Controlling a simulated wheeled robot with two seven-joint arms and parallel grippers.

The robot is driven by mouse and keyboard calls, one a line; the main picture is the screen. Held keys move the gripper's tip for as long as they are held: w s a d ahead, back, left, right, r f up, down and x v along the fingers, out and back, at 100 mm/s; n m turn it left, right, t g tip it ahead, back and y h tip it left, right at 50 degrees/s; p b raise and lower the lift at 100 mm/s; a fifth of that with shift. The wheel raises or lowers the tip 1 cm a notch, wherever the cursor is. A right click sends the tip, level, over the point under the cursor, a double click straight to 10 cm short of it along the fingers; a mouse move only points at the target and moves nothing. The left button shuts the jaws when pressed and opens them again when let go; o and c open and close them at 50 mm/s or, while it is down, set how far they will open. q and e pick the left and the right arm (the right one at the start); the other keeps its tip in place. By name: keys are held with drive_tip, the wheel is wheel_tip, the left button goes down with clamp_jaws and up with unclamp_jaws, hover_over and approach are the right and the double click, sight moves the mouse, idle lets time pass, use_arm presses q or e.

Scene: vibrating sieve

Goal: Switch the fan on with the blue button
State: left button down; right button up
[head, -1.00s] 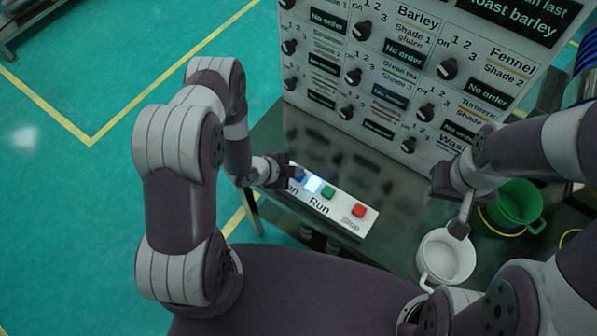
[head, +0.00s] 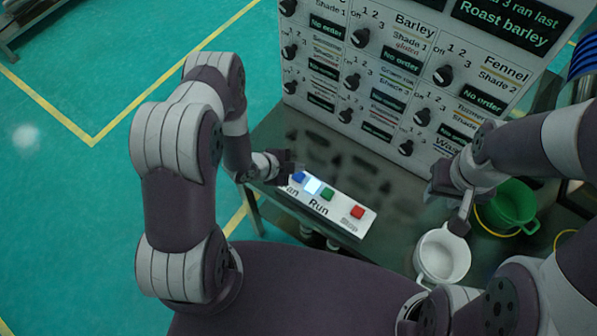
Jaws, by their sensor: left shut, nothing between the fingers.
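The blue button (head: 299,177) is at the left end of a white button strip (head: 340,222) on the table, above a partly hidden label ending in "an". A pale, bright lit square (head: 313,186) is just right of it. My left gripper (head: 288,168) is shut and empty, close beside the blue button at its upper left, and hides the strip's left end. Whether it touches the button is not clear. My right gripper (head: 450,208) is over the rim of a white mug (head: 442,258); its fingers are partly hidden, and a grip cannot be made out.
A green button (head: 327,194) above "Run" and a red button (head: 357,212) sit further right on the strip. A large white panel (head: 395,80) with several knobs and order displays stands behind. A green mug (head: 510,208) is at the right. The table between strip and panel is clear.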

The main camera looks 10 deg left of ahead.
sight(296, 177)
use_arm(q)
wheel_tip(296, 177, up, 4)
drive_tip(key=shift+f+p, duration=0.25)
drive_tip(key=shift+p, duration=0.85)
